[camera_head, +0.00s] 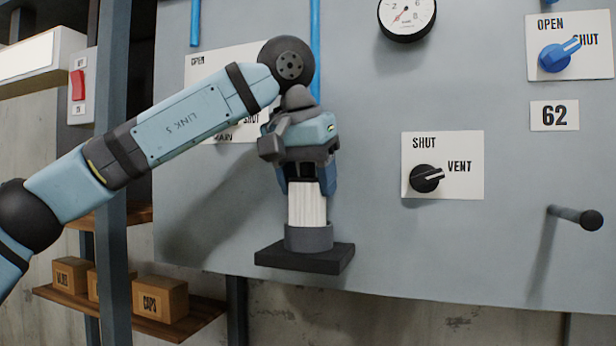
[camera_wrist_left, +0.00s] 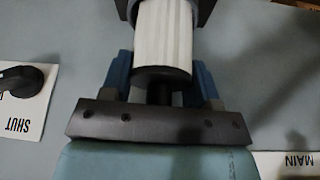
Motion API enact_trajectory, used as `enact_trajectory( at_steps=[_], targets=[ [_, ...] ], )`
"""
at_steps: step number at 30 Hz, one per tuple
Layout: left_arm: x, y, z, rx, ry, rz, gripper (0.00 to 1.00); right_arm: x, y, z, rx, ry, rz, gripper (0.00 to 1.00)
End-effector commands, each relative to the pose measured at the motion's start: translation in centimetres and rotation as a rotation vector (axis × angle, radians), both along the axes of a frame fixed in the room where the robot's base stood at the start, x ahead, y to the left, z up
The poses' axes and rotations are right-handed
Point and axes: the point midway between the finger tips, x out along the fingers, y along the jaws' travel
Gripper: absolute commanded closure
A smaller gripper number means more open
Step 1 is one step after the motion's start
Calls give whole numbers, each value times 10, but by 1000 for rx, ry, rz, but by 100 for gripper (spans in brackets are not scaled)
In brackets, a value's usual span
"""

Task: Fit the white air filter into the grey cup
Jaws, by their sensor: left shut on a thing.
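The white pleated air filter (camera_head: 307,206) stands upright, with its lower end inside the rim of the grey cup (camera_head: 309,239); how deep it sits is hidden. The cup is on a small black shelf (camera_head: 304,259) on the panel. My left gripper (camera_head: 307,183) points down and is shut on the filter's top end. In the left wrist view the filter (camera_wrist_left: 163,35) runs away from my gripper (camera_wrist_left: 160,82), with a dark cap and stem between the blue fingers. Part of the cup's wall (camera_wrist_left: 200,8) shows at the top edge there. My right gripper is not in view.
The grey panel carries a VENT knob (camera_head: 426,179), a blue knob (camera_head: 560,56), a gauge (camera_head: 406,16) and a protruding black-ended peg (camera_head: 590,219). A plate (camera_head: 213,70) is partly behind my left arm. Boxes (camera_head: 160,298) stand on a lower left shelf. Space right of the cup is clear.

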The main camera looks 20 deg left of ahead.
Motion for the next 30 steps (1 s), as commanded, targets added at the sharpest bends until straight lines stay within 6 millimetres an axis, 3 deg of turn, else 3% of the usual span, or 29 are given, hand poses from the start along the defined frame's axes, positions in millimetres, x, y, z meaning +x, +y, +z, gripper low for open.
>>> enact_trajectory(
  at_steps=[9, 10, 13, 23, 30],
  targets=[
    [0, 0, -8, 0, 1, 0, 69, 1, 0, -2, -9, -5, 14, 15],
    [0, 0, -8, 0, 1, 0, 43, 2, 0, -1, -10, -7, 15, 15],
    [0, 0, -7, 0, 0, 0, 20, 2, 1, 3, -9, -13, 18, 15],
    [0, 0, -3, 0, -1, 0, 19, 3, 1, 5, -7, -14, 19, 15],
    [-13, 1, 29, -1, -3, -2, 19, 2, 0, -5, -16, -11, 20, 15]
  ],
)
